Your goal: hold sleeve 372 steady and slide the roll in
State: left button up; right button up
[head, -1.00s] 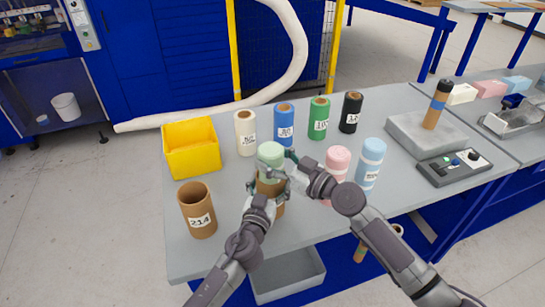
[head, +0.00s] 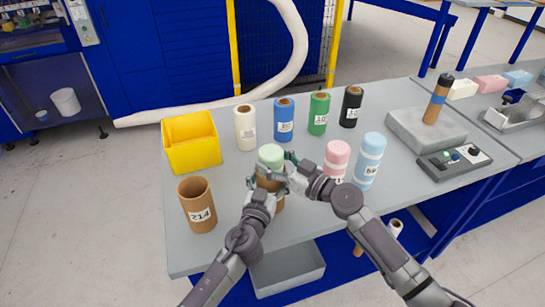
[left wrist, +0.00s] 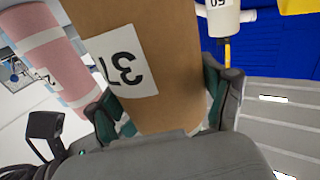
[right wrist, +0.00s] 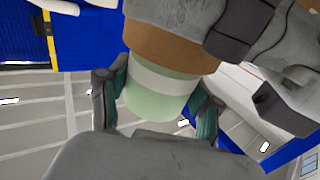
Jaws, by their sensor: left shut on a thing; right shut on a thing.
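The brown cardboard sleeve (head: 278,203) stands upright near the table's front edge. Its label starts with 37 in the left wrist view (left wrist: 160,100); the rest of the number is hidden. My left gripper (head: 262,184) is shut around the sleeve. The pale green roll (head: 270,153) with a white band is upright above the sleeve, its lower end in the sleeve's mouth. My right gripper (head: 287,171) is shut on the roll; the right wrist view shows its fingers on both sides of the roll (right wrist: 158,102), close to the sleeve's rim (right wrist: 165,50). The roll's lower end is hidden.
Another brown sleeve (head: 198,212) stands at the left, with a yellow bin (head: 192,155) behind it. White, blue, green and black sleeves (head: 284,122) line the back. A pink roll (head: 337,155) and a light blue roll (head: 370,150) stand close to my right arm.

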jog(key=shift+f, duration=0.65)
jog(key=shift+f, duration=0.1)
jog(key=o, duration=1.4)
jog(key=shift+s+d+r, duration=0.5)
jog(key=shift+s+d, duration=0.25)
jog(key=shift+d, duration=0.15)
jog(key=shift+s+d+r, duration=0.55)
jog(key=shift+s+d, duration=0.2)
jog(key=shift+d, duration=0.15)
jog(key=shift+s+d+r, duration=0.5)
jog(key=shift+s+d, duration=0.25)
jog(key=shift+d, duration=0.15)
pick_arm(q)
jog(key=o, duration=1.1)
